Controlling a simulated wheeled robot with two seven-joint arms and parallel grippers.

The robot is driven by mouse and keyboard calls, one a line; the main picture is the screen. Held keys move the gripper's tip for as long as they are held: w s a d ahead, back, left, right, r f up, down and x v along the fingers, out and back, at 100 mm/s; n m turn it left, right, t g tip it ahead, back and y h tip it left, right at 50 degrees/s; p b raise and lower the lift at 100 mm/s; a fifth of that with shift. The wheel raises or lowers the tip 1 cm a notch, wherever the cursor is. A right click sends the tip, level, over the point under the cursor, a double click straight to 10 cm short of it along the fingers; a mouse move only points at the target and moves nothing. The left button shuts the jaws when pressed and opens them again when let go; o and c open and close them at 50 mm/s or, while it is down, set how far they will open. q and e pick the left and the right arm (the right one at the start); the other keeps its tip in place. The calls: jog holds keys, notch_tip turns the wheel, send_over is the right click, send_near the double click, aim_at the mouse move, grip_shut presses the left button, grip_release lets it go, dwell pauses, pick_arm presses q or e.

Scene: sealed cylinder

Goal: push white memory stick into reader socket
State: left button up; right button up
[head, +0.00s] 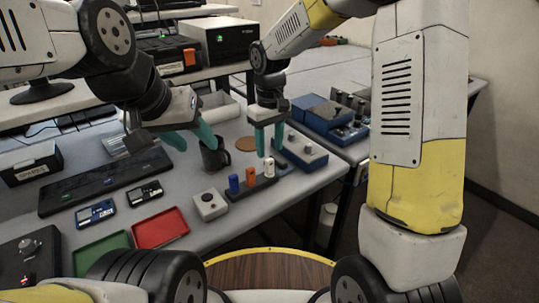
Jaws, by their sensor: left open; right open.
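A white memory stick (269,167) stands upright at the right end of a dark holder block (252,189), beside an orange stick (250,177) and a blue stick (234,184). My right gripper (269,154) points down with its teal fingers apart, just above the white stick in the picture; I cannot tell whether they touch it. My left gripper (197,146) is open and empty, further left near a dark mug. I cannot tell for sure which device has the reader socket; a grey box with a round dark top feature (209,205) stands left of the holder.
The dark mug (215,157) stands behind the holder, near a brown coaster (246,144). A red tray (160,228) and a green tray (103,252) lie at the front left. A long black panel (106,182) is behind them. Blue-grey devices (301,152) stand at the right.

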aim_at(270, 160)
jog(key=shift+f, duration=3.5)
grip_shut()
jog(key=shift+r, duration=3)
